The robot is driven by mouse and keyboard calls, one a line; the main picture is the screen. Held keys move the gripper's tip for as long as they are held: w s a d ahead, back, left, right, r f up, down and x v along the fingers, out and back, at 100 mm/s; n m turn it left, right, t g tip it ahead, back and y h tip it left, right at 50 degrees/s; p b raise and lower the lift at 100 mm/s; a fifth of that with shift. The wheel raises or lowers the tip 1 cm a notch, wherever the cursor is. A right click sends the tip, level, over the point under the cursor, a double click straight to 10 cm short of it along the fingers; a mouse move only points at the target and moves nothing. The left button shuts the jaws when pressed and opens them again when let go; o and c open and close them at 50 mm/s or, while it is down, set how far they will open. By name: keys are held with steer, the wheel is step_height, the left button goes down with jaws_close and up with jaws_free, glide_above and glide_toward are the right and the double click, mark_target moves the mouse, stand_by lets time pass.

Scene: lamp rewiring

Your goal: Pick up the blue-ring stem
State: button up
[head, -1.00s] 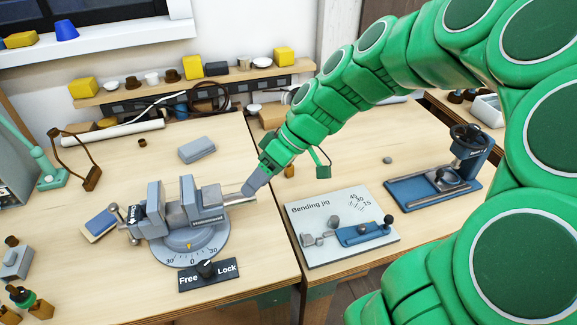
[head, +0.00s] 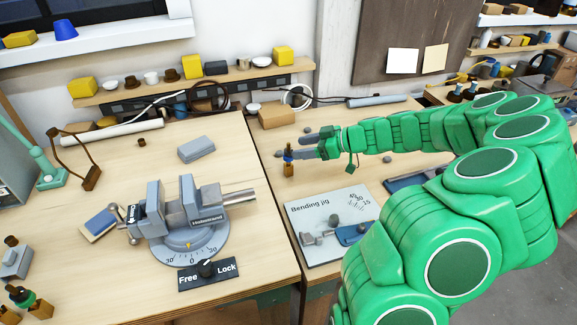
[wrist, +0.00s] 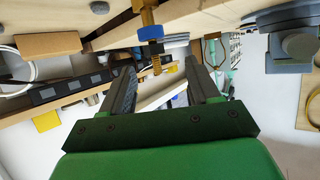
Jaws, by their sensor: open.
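The blue-ring stem (head: 289,168) stands upright on the right-hand bench near the seam. It is brass with a blue ring around it. In the wrist view the stem (wrist: 149,33) enters from the top edge, its threaded end pointing down in the picture between my finger tips. My gripper (head: 304,144) is level with the upper part of the stem, one finger close to it in the head view. In the wrist view my gripper (wrist: 160,68) is open, with gaps on both sides of the stem. I cannot tell exactly how deep it sits between the fingers.
The bending jig (head: 335,215) lies in front of the stem. A cardboard box (head: 278,116) and a shelf stand behind.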

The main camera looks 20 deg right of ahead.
mark_target(287, 150)
steer(key=shift+w+d+f, duration=0.1)
steer(key=shift+d+f, duration=0.05)
steer(key=shift+f, duration=0.05)
steer(key=shift+w+f, duration=0.1)
steer(key=shift+w, duration=0.05)
steer(key=x, duration=0.6)
steer(key=shift+f, duration=0.4)
steer(key=shift+w+a+f, duration=0.25)
steer(key=shift+w+a, duration=0.15)
steer(key=shift+a, duration=0.1)
jaws_close()
